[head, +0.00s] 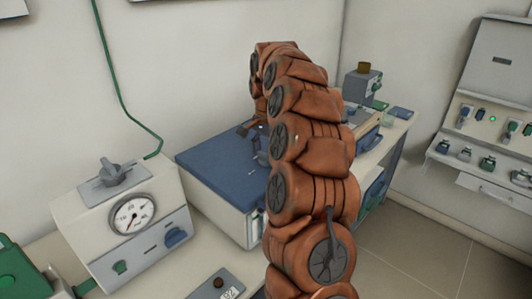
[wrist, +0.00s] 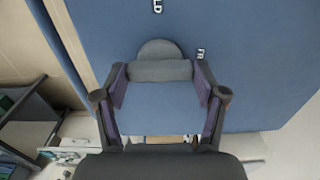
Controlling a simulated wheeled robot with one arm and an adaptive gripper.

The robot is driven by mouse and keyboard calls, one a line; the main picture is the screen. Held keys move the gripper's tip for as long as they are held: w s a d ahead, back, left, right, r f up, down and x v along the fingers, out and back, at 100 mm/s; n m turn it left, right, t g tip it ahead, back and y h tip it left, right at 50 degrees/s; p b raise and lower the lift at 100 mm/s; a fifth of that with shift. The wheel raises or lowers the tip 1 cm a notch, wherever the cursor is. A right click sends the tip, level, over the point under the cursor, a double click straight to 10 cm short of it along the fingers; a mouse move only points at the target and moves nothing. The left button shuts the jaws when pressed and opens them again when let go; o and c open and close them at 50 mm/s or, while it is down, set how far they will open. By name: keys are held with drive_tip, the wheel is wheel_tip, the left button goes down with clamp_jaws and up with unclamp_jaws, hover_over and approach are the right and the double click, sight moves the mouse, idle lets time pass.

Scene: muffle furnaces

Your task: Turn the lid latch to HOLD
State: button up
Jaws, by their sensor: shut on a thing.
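The lid latch (wrist: 160,70) is a dark grey bar on a round base, set on the blue lid (wrist: 100,25). In the wrist view my gripper (wrist: 160,79) has one finger at each end of the bar, closed on it. White lettering ending in "LD" (wrist: 158,6) lies beyond the latch, and lettering starting "FR" (wrist: 201,54) lies at its right; the rest of both words is cut off or hidden. The latch's pointing direction is unclear. In the head view the blue lid (head: 212,153) tops a pale box, and my arm hides most of the latch area.
A pale unit with a dial gauge (head: 133,214) and a grey knob stands left of the blue-lidded box. A grey device (head: 360,86) stands behind my arm. A wall panel with switches (head: 485,118) is at right. Open floor (head: 420,245) lies at lower right.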

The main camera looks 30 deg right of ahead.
drive_tip(key=shift+a, duration=0.1)
drive_tip(key=shift+c, duration=1)
drive_tip(key=shift+f, duration=0.1)
drive_tip(key=shift+f+n+b, duration=0.1)
drive_tip(key=shift+n+b, duration=0.55)
drive_tip(key=shift+n, duration=0.45)
drive_tip(key=n+b, duration=0.1)
drive_tip(key=n, duration=0.5)
drive_tip(key=shift+b, duration=0.35)
drive_tip(key=n, duration=0.4)
drive_tip(key=shift+n, duration=2.9)
